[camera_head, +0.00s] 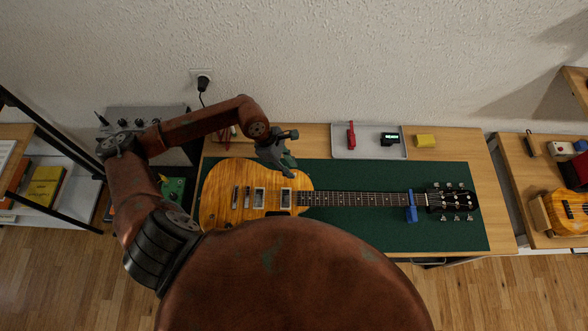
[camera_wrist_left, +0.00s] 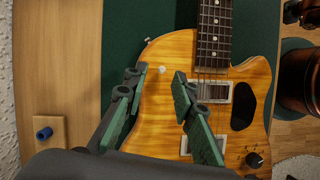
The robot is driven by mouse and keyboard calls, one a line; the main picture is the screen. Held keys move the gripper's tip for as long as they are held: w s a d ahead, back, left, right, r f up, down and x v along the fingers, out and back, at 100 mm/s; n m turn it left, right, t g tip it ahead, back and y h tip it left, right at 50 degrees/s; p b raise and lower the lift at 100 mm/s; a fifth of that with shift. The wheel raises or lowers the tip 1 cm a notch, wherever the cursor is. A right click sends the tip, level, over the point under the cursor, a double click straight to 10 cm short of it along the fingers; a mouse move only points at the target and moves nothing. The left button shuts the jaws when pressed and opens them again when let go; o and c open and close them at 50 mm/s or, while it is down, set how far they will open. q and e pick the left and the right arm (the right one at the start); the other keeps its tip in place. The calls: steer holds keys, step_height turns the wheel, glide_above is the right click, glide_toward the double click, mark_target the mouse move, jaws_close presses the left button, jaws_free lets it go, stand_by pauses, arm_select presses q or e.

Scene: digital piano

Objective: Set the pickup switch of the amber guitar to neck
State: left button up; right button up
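The amber guitar (camera_head: 225,190) lies flat on a green mat (camera_head: 350,235), its neck pointing right in the head view. It also shows in the left wrist view (camera_wrist_left: 165,115), with its neck toward the top. A small pale round tip (camera_wrist_left: 162,69), apparently the pickup switch, stands on the upper body near the edge. Its lean cannot be told. My left gripper (camera_head: 291,174) is over the guitar's upper body edge. In the left wrist view its two green-padded fingers (camera_wrist_left: 156,78) are apart and empty, with the pale tip between and just beyond them. My right gripper is not in view.
A grey tray (camera_head: 370,151) with a red tool (camera_head: 351,135) and a dark device (camera_head: 390,139) stands behind the neck. A blue clamp-like piece (camera_head: 411,207) sits on the neck. A blue peg (camera_wrist_left: 45,133) shows in the wrist view.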

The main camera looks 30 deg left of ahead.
arm_select(q)
steer(key=shift+x, duration=1.8)
steer(key=shift+s, duration=0.1)
steer(key=shift+c, duration=0.5)
jaws_close()
